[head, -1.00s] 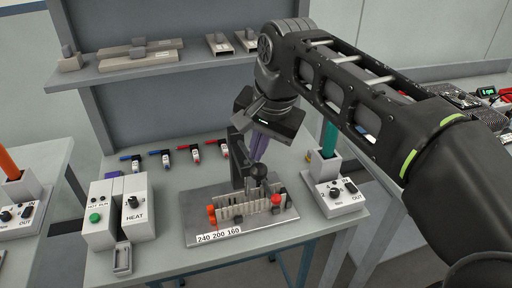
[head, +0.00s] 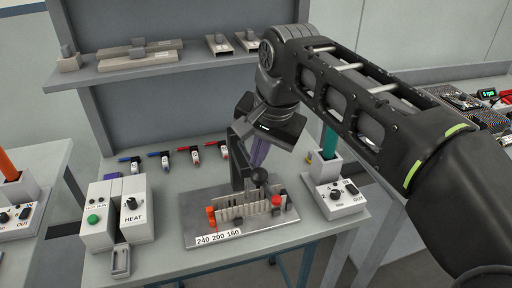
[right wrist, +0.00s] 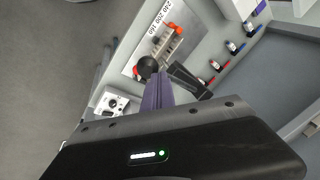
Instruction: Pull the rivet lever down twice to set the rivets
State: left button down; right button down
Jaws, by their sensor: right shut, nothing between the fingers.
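The rivet lever shows as a black ball knob (head: 259,175) beside a dark upright post (head: 237,160) on the grey fixture plate (head: 195,232). The knob also shows in the right wrist view (right wrist: 148,66). My right gripper (head: 257,166) points down with its purple fingers shut and empty, the tips right at the knob. In the right wrist view the shut fingers (right wrist: 157,82) end just beside the knob; I cannot tell whether they touch it. My left gripper is out of view.
A row of grey slots with orange and red pieces (head: 276,201) stands on the plate. A HEAT box (head: 133,218) is at the left, a control box with a green tube (head: 335,198) at the right. Several small coloured tools (head: 195,155) lie behind. A shelf (head: 165,68) runs above.

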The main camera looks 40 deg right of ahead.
aim_at(262, 179)
jog(key=shift+s+a+f+b, duration=0.1)
jog(key=shift+s+f+b, duration=0.3)
jog(key=shift+f+b, duration=0.35)
jog(key=shift+s+a+f+b, duration=0.15)
jog(key=shift+s+f+b, duration=0.2)
jog(key=shift+f+b, duration=0.45)
jog(key=shift+s+a+f+b, duration=0.1)
jog(key=shift+s+f+b, duration=0.3)
jog(key=shift+f+b, duration=0.35)
dwell(2.0)
jog(key=shift+r, duration=0.1)
dwell(0.5)
jog(key=shift+w+d+r+p, duration=0.15)
jog(key=shift+w+r+p, duration=0.25)
jog(key=shift+r+p, duration=0.45)
jog(key=shift+w+d+r+p, duration=0.1)
jog(key=shift+w+r+p, duration=0.3)
jog(key=shift+r+p, duration=0.45)
jog(key=shift+w+d+r+p, duration=0.15)
jog(key=shift+w+r+p, duration=0.25)
jog(key=shift+r+p, duration=0.45)
jog(key=shift+w+d+r+p, duration=0.15)
jog(key=shift+w+r+p, duration=0.25)
jog(key=shift+r+p, duration=0.4)
jog(key=shift+w+d+r+p, duration=0.1)
jog(key=shift+w+r+p, duration=0.25)
jog(key=shift+r+p, duration=0.4)
jog(key=shift+w+d+r+p, duration=0.15)
jog(key=shift+w+r+p, duration=0.25)
jog(key=shift+r+p, duration=0.4)
